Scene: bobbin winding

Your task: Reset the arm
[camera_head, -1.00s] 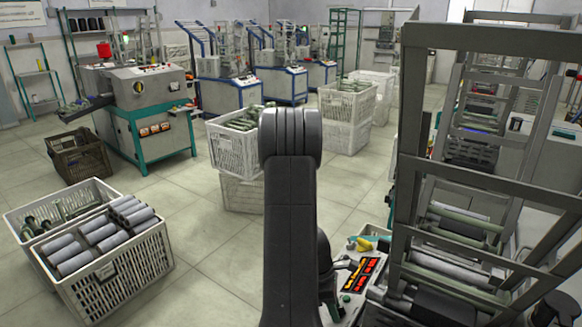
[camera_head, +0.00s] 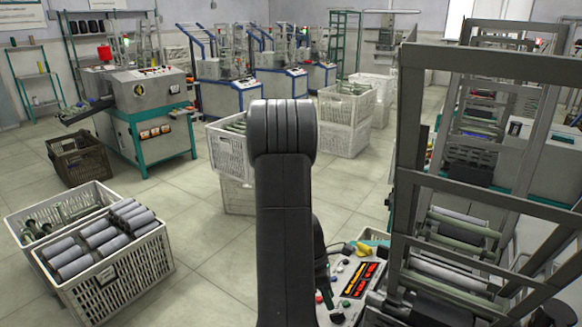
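My arm stands upright in the middle of the head view, with its dark rounded joint in front of a white crate. My gripper does not show; it is hidden behind the arm or out of frame. A control panel (camera_head: 345,290) with red displays and buttons lies just right of my arm. A grey metal frame machine (camera_head: 408,150) holding rollers fills the right side, close to the arm.
A white crate (camera_head: 115,277) of grey bobbins stands on the floor at the lower left, with a brown crate (camera_head: 80,160) behind it. Stacked white crates (camera_head: 343,130) stand mid-room. A green-and-grey machine (camera_head: 150,110) stands at the back left.

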